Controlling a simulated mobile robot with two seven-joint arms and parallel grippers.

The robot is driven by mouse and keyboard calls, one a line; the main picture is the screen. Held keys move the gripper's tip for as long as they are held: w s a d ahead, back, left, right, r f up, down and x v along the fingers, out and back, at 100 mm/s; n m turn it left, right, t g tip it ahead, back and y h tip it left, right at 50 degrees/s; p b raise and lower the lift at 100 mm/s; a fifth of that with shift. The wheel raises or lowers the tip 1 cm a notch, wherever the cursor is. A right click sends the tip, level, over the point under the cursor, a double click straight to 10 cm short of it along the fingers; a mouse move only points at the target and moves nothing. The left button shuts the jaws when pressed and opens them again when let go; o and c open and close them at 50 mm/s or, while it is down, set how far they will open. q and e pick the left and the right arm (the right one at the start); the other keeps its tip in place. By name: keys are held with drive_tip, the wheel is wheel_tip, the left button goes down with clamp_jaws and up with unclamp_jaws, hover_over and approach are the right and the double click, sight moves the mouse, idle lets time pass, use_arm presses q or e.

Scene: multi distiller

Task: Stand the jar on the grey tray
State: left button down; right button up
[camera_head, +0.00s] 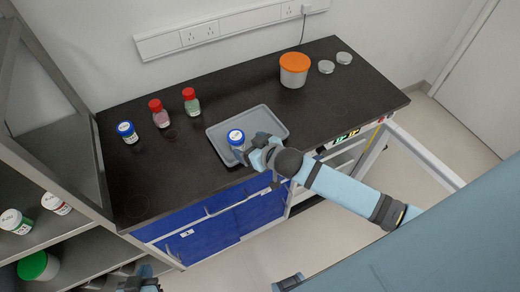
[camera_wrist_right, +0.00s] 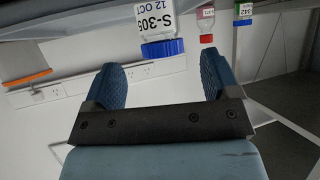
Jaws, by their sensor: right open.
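A small jar with a blue lid (camera_head: 236,136) stands upright on the grey tray (camera_head: 268,119), towards its left side. In the right wrist view the jar's white label (camera_wrist_right: 156,18) reads S-305, 12 OCT. My right gripper (camera_head: 245,155) is at the tray's front edge, close to the jar. Its two fingers (camera_wrist_right: 162,82) are spread and empty, with the jar just beyond their tips. My left gripper (camera_head: 140,282) is low at the bottom edge, away from the counter, partly cut off; its jaws are unclear.
Left of the tray on the black counter stand a green-bottle with red cap (camera_head: 190,101), another red-capped bottle (camera_head: 160,113) and a blue-lidded jar (camera_head: 127,132). An orange-lidded tub (camera_head: 294,70) and two flat discs (camera_head: 335,62) sit at the back right. Shelves with containers are at left.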

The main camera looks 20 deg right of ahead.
drive_tip(key=s+f, duration=0.4)
drive_tip(key=s, duration=0.5)
drive_tip(key=s+d+f, duration=0.1)
drive_tip(key=s+f, duration=0.3)
drive_tip(key=s, duration=0.6)
drive_tip(key=shift+s+m+g, duration=0.15)
drive_tip(key=shift+m+g, duration=0.15)
drive_tip(key=shift+r, duration=0.1)
